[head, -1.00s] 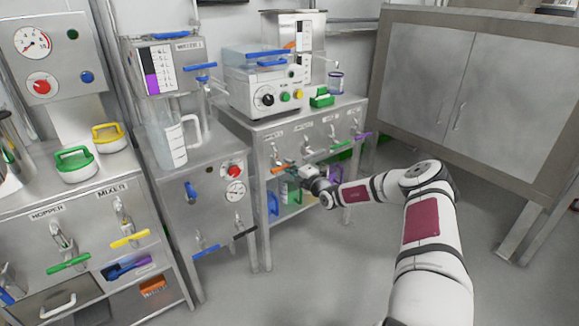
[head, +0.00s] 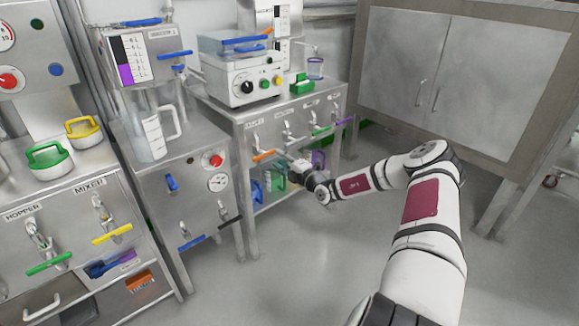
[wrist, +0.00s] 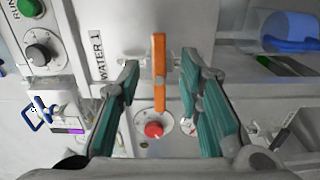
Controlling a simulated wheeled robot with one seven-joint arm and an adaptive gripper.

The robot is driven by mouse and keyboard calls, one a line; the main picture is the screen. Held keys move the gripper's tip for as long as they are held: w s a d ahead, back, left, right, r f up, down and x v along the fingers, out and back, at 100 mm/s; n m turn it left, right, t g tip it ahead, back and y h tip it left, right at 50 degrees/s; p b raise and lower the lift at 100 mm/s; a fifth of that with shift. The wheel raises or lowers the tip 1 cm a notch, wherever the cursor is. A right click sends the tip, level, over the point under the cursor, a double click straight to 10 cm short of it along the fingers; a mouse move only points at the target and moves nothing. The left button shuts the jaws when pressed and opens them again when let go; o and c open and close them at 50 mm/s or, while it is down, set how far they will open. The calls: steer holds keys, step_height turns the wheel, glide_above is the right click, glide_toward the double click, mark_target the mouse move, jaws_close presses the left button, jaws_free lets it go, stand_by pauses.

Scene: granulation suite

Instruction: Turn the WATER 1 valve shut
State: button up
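The orange valve lever (wrist: 159,72) shows in the wrist view beside a label (wrist: 98,60) reading WATER 1. It lies between my open fingers, with a gap on each side. In the head view the same orange lever (head: 263,155) lies roughly level on the left of the middle cabinet's front. My gripper (wrist: 163,95) has teal fingers spread wide and nothing held. In the head view my gripper (head: 292,164) is just right of the lever, partly hidden by my wrist. I cannot tell how deep the lever sits between the fingertips.
A red knob (wrist: 153,129) sits near the lever's lower end in the wrist view. Green (head: 321,131) and purple (head: 344,121) levers are to the right on the same front. A blue lever (head: 191,242) is to the left. Floor in front is clear.

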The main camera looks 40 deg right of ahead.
steer(key=s, duration=0.6)
stand_by(0.4)
